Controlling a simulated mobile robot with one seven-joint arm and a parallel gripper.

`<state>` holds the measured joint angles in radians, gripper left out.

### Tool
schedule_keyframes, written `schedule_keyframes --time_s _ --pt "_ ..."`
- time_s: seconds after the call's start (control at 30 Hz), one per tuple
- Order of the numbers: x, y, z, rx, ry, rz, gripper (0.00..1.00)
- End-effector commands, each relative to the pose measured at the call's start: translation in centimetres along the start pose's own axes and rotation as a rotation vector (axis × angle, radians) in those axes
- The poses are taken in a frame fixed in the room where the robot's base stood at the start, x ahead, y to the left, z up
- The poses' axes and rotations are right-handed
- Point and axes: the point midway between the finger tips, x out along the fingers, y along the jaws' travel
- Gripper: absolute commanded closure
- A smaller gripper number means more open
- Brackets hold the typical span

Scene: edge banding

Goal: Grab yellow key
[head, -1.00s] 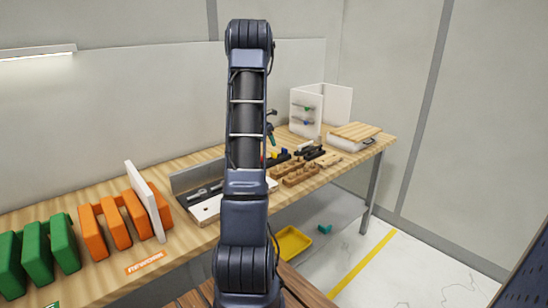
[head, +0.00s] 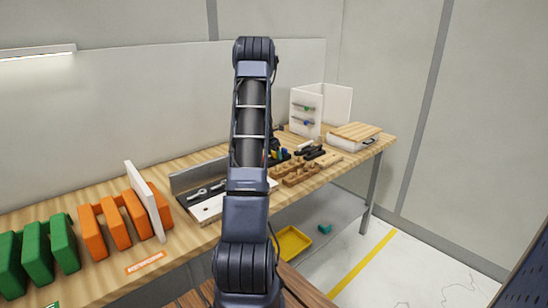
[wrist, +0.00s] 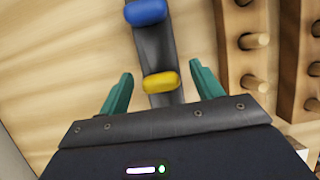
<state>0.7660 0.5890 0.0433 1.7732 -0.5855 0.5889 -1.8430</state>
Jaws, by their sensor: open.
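The yellow key (wrist: 160,82) is a small rounded yellow piece on a narrow black holder (wrist: 157,50) in the wrist view. A blue key (wrist: 146,12) sits farther along the same holder. My gripper (wrist: 160,75) is open, with one green finger on each side of the yellow key. Gaps show between the key and both fingers. The lower end of the holder is hidden behind my gripper body. In the head view my arm covers part of this area, and the keys there are too small to tell clearly.
Wooden blocks with pegs (wrist: 240,50) stand close to the right of my gripper. The workbench (head: 205,160) also bears a grey tray with tools (head: 205,197), a white cabinet (head: 305,112) and orange racks (head: 115,222). A yellow bin (head: 293,243) is below.

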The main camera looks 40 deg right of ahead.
Motion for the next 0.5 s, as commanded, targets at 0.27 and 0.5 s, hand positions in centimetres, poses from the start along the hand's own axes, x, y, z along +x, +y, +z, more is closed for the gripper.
schedule_keyframes --time_s 0.27,0.5 --pt "-0.05 0.00 -0.01 0.000 0.000 0.000 0.66" --pt "-0.07 0.01 -0.01 0.000 0.000 0.000 0.83"
